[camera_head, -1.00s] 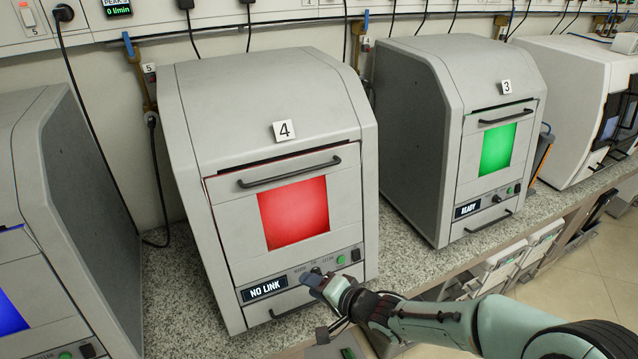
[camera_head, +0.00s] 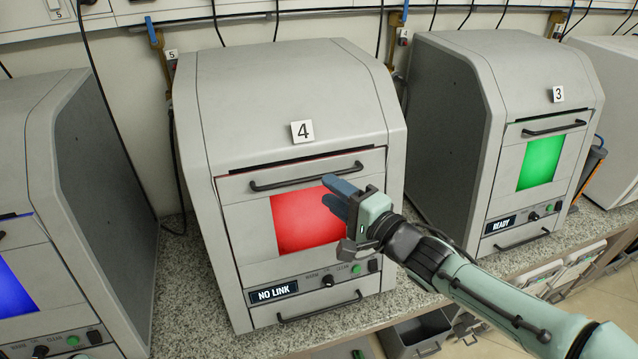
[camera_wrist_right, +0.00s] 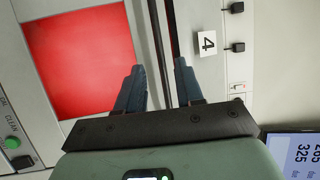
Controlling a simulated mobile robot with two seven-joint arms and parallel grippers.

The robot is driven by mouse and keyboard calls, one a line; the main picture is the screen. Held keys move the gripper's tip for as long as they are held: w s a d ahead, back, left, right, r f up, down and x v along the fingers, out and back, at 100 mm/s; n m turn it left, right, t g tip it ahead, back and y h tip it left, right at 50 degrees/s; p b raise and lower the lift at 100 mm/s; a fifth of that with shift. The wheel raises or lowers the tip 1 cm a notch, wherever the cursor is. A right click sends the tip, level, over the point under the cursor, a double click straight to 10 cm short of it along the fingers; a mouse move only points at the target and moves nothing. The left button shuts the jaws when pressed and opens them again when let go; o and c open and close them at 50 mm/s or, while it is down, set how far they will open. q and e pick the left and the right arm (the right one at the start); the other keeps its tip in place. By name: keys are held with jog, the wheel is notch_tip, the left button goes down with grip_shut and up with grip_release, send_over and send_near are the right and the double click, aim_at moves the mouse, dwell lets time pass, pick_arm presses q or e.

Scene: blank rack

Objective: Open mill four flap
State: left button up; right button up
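Mill four (camera_head: 290,90) is the grey housing with the "4" label. Its flap (camera_head: 243,213) is the front panel with a red window, and it looks shut. A dark bar handle (camera_head: 280,184) runs along the flap's top; a dark slot lies above it. My right gripper (camera_head: 328,192) is in front of the flap, just below the handle's right half, and covers part of the red window. In the right wrist view its fingers (camera_wrist_right: 158,78) are apart, with the handle (camera_wrist_right: 156,35) seen beyond the gap. I cannot tell whether they touch it. My left gripper is not in view.
Mill three (camera_head: 455,95) with a green window stands to the right. Another mill (camera_head: 50,140) with a blue window stands at the left. Knobs and a "NO LINK" display (camera_head: 273,292) sit below the flap. The granite counter (camera_head: 185,290) is bare between the mills.

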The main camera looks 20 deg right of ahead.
aim_at(315, 179)
jog(key=x, duration=0.5)
jog(key=shift+d, duration=0.1)
grip_shut()
dwell(1.3)
